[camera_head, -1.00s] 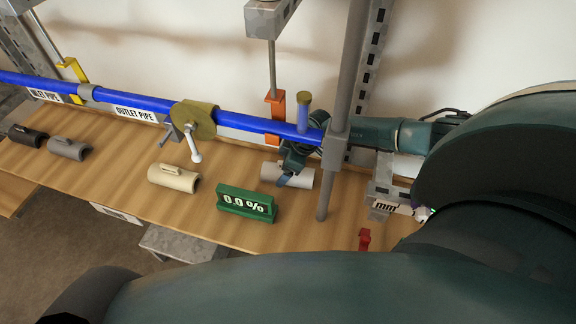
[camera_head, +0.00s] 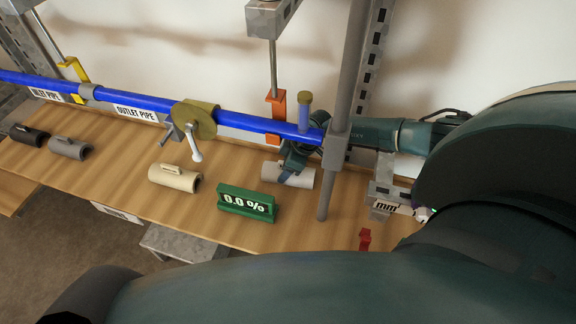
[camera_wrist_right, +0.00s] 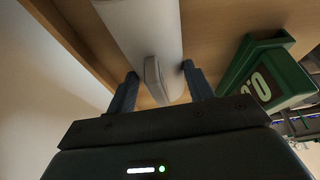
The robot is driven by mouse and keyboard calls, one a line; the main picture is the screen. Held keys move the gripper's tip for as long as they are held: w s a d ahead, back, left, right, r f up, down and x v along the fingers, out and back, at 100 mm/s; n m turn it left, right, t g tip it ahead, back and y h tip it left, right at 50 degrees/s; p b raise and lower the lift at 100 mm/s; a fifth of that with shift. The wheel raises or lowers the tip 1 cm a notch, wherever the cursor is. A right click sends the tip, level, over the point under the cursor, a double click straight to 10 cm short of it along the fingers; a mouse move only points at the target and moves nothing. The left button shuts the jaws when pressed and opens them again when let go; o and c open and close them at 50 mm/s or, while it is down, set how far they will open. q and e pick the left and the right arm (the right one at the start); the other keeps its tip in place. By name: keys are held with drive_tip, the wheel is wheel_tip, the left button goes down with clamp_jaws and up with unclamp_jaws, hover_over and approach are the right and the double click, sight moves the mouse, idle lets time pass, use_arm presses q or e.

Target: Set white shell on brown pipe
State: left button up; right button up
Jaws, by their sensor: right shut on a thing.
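The white shell (camera_head: 302,177) is a pale half-tube lying on the wooden bench, below the right end of the blue pipe (camera_head: 255,123). In the right wrist view the white shell (camera_wrist_right: 143,28) has a raised rib on top. My right gripper (camera_head: 287,177) is at the shell, its dark fingers either side of the rib, also in the wrist view (camera_wrist_right: 161,88), shut on the shell. The gripper partly hides the shell in the head view. No brown pipe can be made out; the long pipe in view is blue. My left gripper is not in view.
A cream shell (camera_head: 174,178), a grey shell (camera_head: 69,147) and a dark shell (camera_head: 28,135) lie on the bench (camera_head: 120,185). A green 0.0 % display (camera_head: 246,202) stands close left of the white shell. A grey post (camera_head: 335,150) rises right of it.

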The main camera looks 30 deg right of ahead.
drive_tip(key=shift+r, duration=0.1)
wheel_tip(320, 180, up, 18)
idle(0.5)
drive_tip(key=shift+d, duration=0.1)
